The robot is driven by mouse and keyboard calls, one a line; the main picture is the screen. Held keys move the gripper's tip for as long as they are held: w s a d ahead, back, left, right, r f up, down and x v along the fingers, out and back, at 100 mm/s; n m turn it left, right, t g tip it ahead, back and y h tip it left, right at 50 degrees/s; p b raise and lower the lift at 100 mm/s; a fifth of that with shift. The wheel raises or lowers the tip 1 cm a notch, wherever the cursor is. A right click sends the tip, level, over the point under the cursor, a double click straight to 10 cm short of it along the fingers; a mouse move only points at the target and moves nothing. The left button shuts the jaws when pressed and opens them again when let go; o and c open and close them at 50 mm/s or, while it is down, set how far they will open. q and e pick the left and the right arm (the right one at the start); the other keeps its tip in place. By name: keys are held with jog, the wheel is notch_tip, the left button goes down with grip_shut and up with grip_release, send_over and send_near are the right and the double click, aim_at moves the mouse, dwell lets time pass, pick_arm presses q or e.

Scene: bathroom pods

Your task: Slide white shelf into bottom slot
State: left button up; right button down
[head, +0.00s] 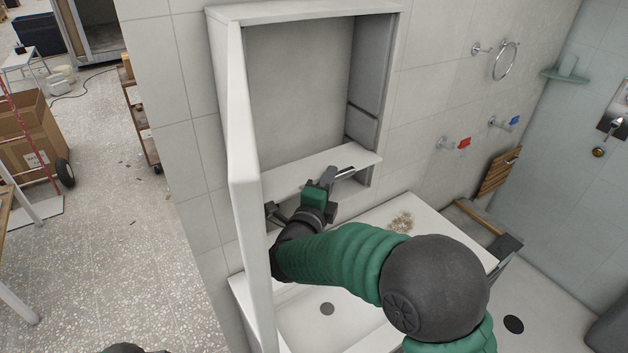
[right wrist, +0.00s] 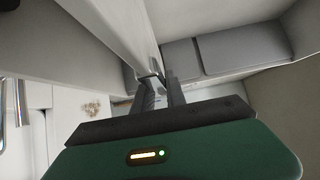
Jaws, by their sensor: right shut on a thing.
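The white shelf (head: 285,180) lies roughly level across the lower part of the open wall cabinet (head: 303,12). Its front right corner overlaps the cabinet's right wall in the picture. Dark slot lines (head: 362,115) show on that wall above the shelf. My right gripper (head: 345,172) is shut on the shelf's front edge. In the right wrist view its fingers (right wrist: 162,88) close on the end of the pale shelf slab (right wrist: 115,35). The shelf's left end is partly hidden by the door and my arm, so its seating in a slot cannot be told.
The white cabinet door (head: 243,180) stands open towards me, left of my right arm. Below is a white basin (head: 350,325) with brown debris (head: 401,222) on its ledge. Hooks and a towel ring (head: 505,60) are on the right wall.

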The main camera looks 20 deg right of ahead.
jog(key=shift+w+a, duration=0.2)
jog(key=shift+w, duration=0.4)
jog(key=shift+s+b, duration=0.3)
jog(key=shift+s+d, duration=0.15)
jog(key=shift+s, duration=0.25)
jog(key=shift+s+d+b, duration=0.25)
jog(key=shift+s, duration=0.25)
jog(key=shift+s+d+b, duration=0.2)
jog(key=shift+s+b, duration=0.05)
jog(key=shift+s, duration=0.2)
jog(key=shift+s+d+b, duration=0.25)
jog(key=shift+s, duration=0.5)
jog(key=shift+s+d+b, duration=0.2)
jog(key=shift+s+d, duration=0.05)
jog(key=shift+s, duration=0.45)
jog(key=shift+s+d+b, duration=0.25)
jog(key=shift+s, duration=0.5)
jog(key=shift+b, duration=0.35)
